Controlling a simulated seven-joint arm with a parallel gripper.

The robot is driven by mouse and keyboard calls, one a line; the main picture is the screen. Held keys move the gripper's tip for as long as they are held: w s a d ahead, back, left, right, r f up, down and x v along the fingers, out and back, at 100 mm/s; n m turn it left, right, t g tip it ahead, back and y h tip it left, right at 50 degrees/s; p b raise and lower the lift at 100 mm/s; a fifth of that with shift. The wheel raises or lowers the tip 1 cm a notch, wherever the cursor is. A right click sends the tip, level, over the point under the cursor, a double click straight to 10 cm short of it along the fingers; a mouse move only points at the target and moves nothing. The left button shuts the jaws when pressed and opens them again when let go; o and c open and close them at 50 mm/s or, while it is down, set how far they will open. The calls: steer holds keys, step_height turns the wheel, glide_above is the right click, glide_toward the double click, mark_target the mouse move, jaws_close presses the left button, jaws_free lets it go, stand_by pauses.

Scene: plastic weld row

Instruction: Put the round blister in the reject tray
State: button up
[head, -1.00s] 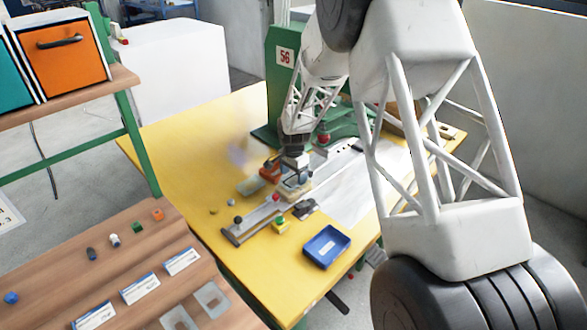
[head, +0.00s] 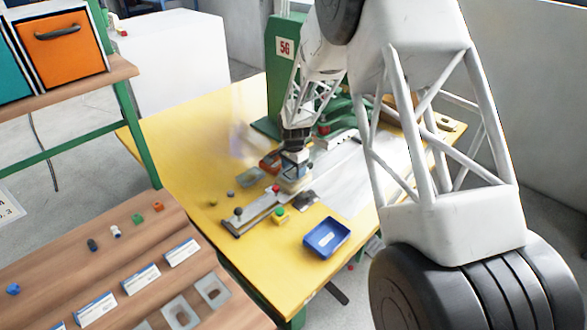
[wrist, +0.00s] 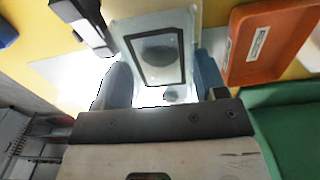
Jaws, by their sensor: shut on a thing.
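The round blister (wrist: 158,52), a clear piece with a dark rectangular outline and a round middle, is between the fingers of my gripper (wrist: 163,88) in the wrist view. My gripper is shut on it. In the head view my gripper (head: 295,172) is over the yellow table, with the pale blister (head: 292,184) below it, near the metal rail; I cannot tell the gap beneath it. An orange-red tray (wrist: 268,42) with a white label lies to its right in the wrist view; it is partly hidden behind the gripper in the head view (head: 268,163). A blue tray (head: 327,238) stands at the table's front edge. The labels are unreadable.
The metal rail (head: 252,217) with knobs runs along the yellow table (head: 190,150). A green press (head: 284,55) rises behind. The left of the table is mostly clear.

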steer(key=shift+r, duration=0.2)
steer(key=shift+r, duration=2.05)
steer(key=shift+r, duration=0.15)
steer(key=shift+r, duration=2.35)
steer(key=shift+w, duration=0.1)
steer(key=w+a+f, duration=0.1)
steer(key=w+a, duration=0.2)
steer(key=w, duration=0.3)
steer(key=w+a+f, duration=0.1)
steer(key=w+a, duration=0.2)
steer(key=w, duration=0.4)
steer(key=shift+a+f+n, duration=0.3)
steer(key=shift+f+n, duration=0.05)
steer(key=shift+n, duration=0.05)
